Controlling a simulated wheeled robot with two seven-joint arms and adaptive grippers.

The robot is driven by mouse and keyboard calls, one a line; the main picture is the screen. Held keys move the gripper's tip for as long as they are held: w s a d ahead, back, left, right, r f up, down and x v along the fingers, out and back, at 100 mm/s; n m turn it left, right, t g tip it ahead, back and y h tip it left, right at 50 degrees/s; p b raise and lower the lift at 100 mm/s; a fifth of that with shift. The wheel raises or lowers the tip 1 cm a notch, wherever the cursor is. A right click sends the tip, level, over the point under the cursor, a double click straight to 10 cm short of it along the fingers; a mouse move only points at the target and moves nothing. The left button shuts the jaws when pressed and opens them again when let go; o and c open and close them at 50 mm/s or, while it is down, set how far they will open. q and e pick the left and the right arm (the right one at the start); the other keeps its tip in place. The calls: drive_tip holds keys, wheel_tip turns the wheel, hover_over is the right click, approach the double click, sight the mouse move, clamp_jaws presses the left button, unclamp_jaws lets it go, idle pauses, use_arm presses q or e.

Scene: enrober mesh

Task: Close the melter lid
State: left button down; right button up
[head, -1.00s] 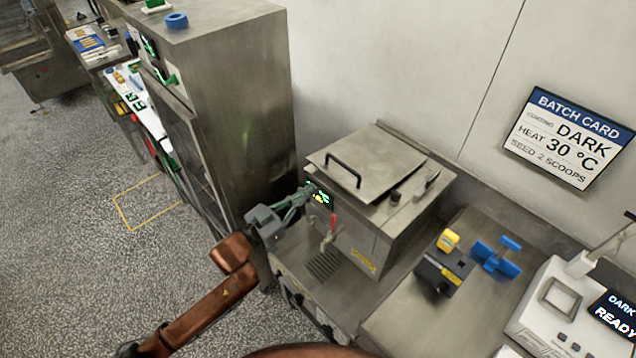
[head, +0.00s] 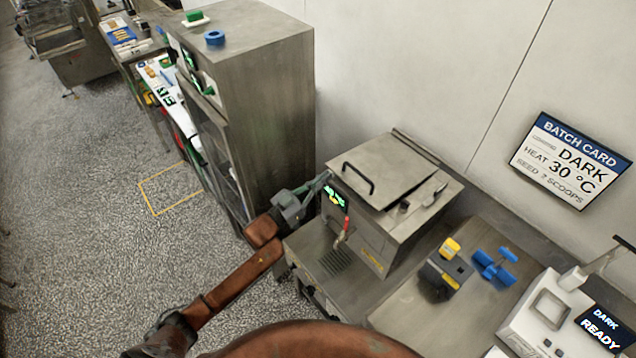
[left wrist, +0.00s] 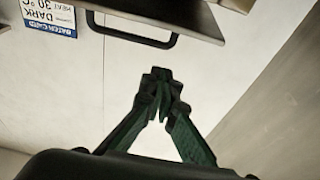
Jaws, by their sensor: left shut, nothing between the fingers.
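The melter (head: 372,238) is a steel box with a small green display and a red-handled tap on its front. Its flat steel lid (head: 392,170) with a black bar handle (head: 357,178) lies over the top, its front left edge jutting out; I cannot tell whether it sits flush. My left gripper (head: 322,180) is shut and empty, its tips close to the lid's front left corner; contact cannot be told. In the left wrist view the shut fingertips (left wrist: 160,80) point toward the lid (left wrist: 150,12) and handle (left wrist: 130,38). My right gripper is out of view.
A tall steel cabinet (head: 262,110) stands left of the melter, close to my left arm. Right of it, the bench holds a black and yellow device (head: 443,272), a blue part (head: 494,265) and a white machine (head: 548,310). A batch card (head: 570,160) hangs on the wall.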

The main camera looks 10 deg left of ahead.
sight(346, 165)
use_arm(q)
drive_tip(key=w+d, duration=0.1)
drive_tip(key=w+d+f, duration=0.1)
drive_tip(key=w+d, duration=0.1)
drive_tip(key=w, duration=0.1)
drive_tip(key=shift+f+p, duration=0.25)
drive_tip(key=shift+p, duration=0.05)
drive_tip(key=shift+s+f, duration=0.15)
drive_tip(key=shift+f, duration=0.5)
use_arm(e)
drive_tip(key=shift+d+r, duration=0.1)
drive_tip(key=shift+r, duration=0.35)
